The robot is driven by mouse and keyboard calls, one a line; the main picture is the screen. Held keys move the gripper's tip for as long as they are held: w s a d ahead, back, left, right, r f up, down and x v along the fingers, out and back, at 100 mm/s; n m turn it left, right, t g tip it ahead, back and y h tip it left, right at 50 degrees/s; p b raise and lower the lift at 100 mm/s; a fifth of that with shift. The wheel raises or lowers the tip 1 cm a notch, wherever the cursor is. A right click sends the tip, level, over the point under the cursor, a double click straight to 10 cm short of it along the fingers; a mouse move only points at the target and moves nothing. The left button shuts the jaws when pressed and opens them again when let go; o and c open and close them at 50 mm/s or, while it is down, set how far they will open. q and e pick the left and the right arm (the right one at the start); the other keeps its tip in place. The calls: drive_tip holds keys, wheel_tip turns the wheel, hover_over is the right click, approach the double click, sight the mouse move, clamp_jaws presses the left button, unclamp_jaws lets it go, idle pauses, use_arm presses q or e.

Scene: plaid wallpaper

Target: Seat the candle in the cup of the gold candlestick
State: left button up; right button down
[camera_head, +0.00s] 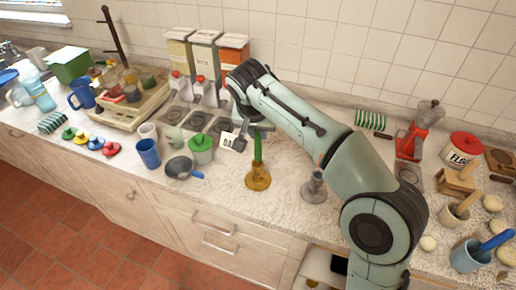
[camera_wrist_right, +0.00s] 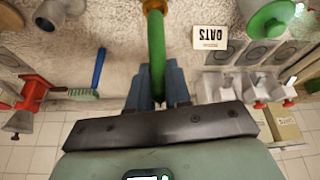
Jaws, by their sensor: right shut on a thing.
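The green candle (camera_head: 257,148) is upright above the gold candlestick (camera_head: 258,178), which stands near the counter's front edge. The candle's lower end meets or overlaps the candlestick's top; I cannot tell how deep it sits. My right gripper (camera_head: 256,130) is shut on the candle's upper part. In the right wrist view the candle (camera_wrist_right: 157,45) runs between the blue-grey fingers (camera_wrist_right: 158,88) toward the gold candlestick (camera_wrist_right: 153,5) at the top edge. My left gripper is not in view.
A grey candlestick (camera_head: 314,188) stands right of the gold one. A green-lidded pot (camera_head: 202,150), an OATS card (camera_head: 228,142) and a small pan (camera_head: 180,168) are to the left. Canisters (camera_head: 204,52) stand at the wall. A red coffee maker (camera_head: 412,140) is at the right.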

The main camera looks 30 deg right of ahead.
sight(258, 144)
drive_tip(key=shift+f+b, duration=0.5)
drive_tip(key=shift+f, duration=1.8)
drive_tip(key=shift+f, duration=0.15)
drive_tip(key=c, duration=1.1)
unclamp_jaws()
drive_tip(key=shift+o, duration=0.2)
drive_tip(key=shift+r, duration=0.2)
drive_tip(key=p+v, duration=0.2)
drive_tip(key=v, duration=1)
drive_tip(key=shift+f, duration=0.1)
